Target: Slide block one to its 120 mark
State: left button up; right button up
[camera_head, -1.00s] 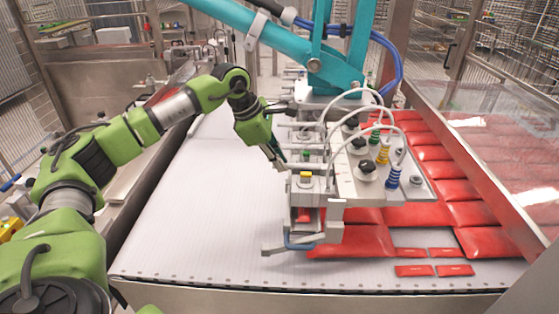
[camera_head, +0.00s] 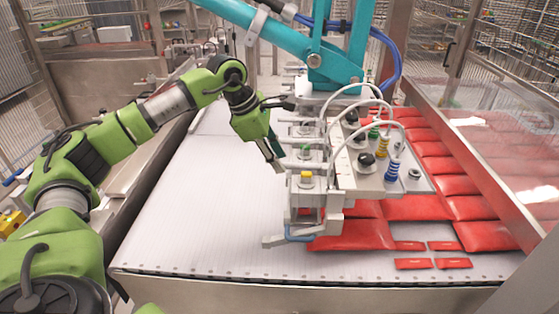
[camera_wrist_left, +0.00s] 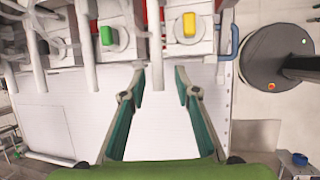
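The vacuum picker head (camera_head: 372,178) hangs over the conveyor from a teal arm. Grey blocks stick out along its left side, one with a yellow knob (camera_head: 306,176), another with a green knob (camera_head: 305,150). I cannot read any numbers or scale, so I cannot tell which is block one or where its 120 mark lies. My left gripper (camera_head: 276,163) is just left of these blocks, pointing down. My right gripper is out of view.
Red packets (camera_head: 480,236) lie under and right of the head on the white conveyor (camera_head: 190,220). White hoses (camera_head: 345,95) loop over the head. A blue-handled bracket (camera_head: 290,238) juts out at its near left corner. The conveyor's left side is clear.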

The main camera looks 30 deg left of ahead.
pick_arm(q)
jog(key=v, duration=1)
jog(key=shift+s+r, duration=0.3)
jog(key=shift+r, duration=0.1)
jog(key=shift+d+f, duration=0.1)
